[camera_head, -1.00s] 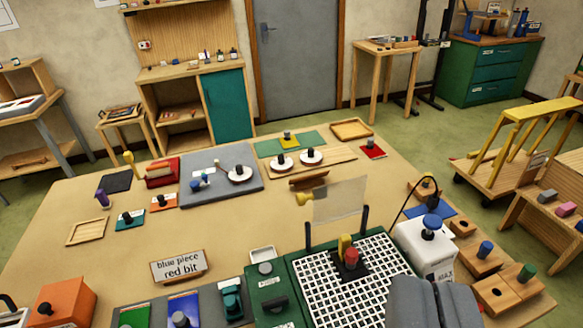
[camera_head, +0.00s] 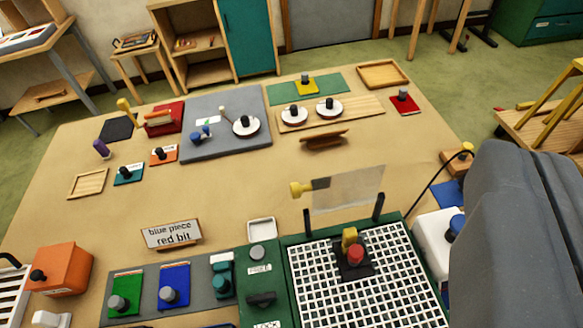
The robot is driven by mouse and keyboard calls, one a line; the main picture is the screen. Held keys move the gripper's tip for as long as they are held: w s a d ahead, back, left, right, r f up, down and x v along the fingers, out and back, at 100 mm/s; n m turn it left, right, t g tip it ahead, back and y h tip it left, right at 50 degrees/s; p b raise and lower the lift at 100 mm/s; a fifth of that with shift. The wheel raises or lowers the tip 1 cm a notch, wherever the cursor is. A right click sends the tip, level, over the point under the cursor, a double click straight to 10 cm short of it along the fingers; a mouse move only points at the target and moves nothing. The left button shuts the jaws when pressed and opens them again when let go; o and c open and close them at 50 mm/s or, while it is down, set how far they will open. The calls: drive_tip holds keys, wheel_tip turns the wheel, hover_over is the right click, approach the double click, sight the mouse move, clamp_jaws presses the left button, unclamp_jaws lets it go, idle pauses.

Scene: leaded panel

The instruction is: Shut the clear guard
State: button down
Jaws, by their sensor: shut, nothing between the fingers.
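The clear guard (camera_head: 350,188) is a see-through panel with a yellow knob (camera_head: 297,189) at its left end. It stands raised, tilted up, between two dark posts at the back of a green machine (camera_head: 268,282) with a white grid top (camera_head: 325,290). The grid and the red-and-yellow grinding bit (camera_head: 355,252) are uncovered. My gripper (camera_head: 525,160) is the large dark grey shape at the right. It is shut and empty, apart from the guard and to its right. It hides part of the table's right side.
A white bottle-like container (camera_head: 432,232) with a blue knob and a thin black curved rod stand right of the grid. A sign (camera_head: 171,233) reads "blue piece red bit". An orange box (camera_head: 60,270) stands at left. The table's middle is mostly clear.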

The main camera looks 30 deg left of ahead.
drive_tip(key=w+a+f+n+g+y+p, duration=0.2)
drive_tip(key=w+a+f+n+g+p, duration=0.15)
drive_tip(key=w+a+f+p, duration=0.3)
drive_tip(key=w+a+f+n+g+y+p, duration=0.2)
drive_tip(key=w+a+f+n+g+p, duration=0.15)
drive_tip(key=w+a+f, duration=0.5)
drive_tip(key=w+a+f+g+p, duration=0.1)
drive_tip(key=w+f+g+p, duration=0.1)
drive_tip(key=f, duration=0.5)
drive_tip(key=w+a+f+n+g+p, duration=0.1)
drive_tip(key=w+a+f+p, duration=0.1)
drive_tip(key=f, duration=0.6)
drive_tip(key=shift+w+f+g+p, duration=0.3)
drive_tip(key=shift+w+g+p, duration=0.15)
drive_tip(key=shift+p, duration=0.2)
